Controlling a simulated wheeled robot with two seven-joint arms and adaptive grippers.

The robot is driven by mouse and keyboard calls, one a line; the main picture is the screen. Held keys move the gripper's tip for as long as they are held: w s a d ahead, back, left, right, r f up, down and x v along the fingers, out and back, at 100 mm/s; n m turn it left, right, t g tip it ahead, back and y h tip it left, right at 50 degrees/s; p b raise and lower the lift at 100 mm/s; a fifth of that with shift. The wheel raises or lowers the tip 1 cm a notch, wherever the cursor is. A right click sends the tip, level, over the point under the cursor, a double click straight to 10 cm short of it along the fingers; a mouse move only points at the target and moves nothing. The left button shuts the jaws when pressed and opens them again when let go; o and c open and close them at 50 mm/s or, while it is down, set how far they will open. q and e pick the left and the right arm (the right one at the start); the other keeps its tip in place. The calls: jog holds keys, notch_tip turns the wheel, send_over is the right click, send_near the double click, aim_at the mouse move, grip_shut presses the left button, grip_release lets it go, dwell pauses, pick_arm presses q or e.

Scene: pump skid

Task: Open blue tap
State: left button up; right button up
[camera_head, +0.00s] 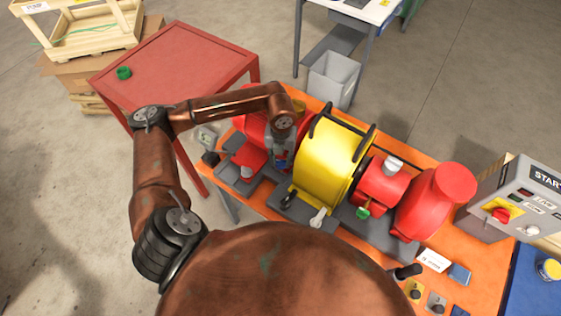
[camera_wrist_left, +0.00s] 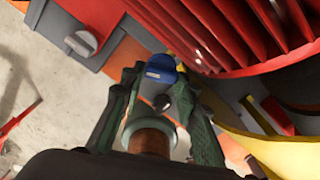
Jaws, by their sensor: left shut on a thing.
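The blue tap (camera_wrist_left: 161,66) shows in the left wrist view at the ends of the dark green fingers of my left gripper (camera_wrist_left: 160,82). The fingers lie on both sides of it and are shut on it. In the head view, my left gripper (camera_head: 281,157) reaches down between the red motor and the yellow guard. Only a small bit of blue shows there; the gripper hides most of the tap. How far the tap is turned cannot be told. My right gripper is not in view.
The yellow guard (camera_head: 325,160) stands close right of the gripper. A green tap (camera_head: 363,212) sits by the red pump (camera_head: 432,200). A control box (camera_head: 510,200) stands at the right. The red table (camera_head: 180,65) behind my arm is mostly clear.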

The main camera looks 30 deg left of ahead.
pick_arm(q)
jog(key=n+b, duration=0.1)
jog(key=n, duration=0.3)
jog(key=shift+w+d+n, duration=0.1)
jog(key=shift+n, duration=0.6)
jog(key=o, duration=1.1)
jog(key=shift+o, duration=0.2)
jog(key=shift+r, duration=0.1)
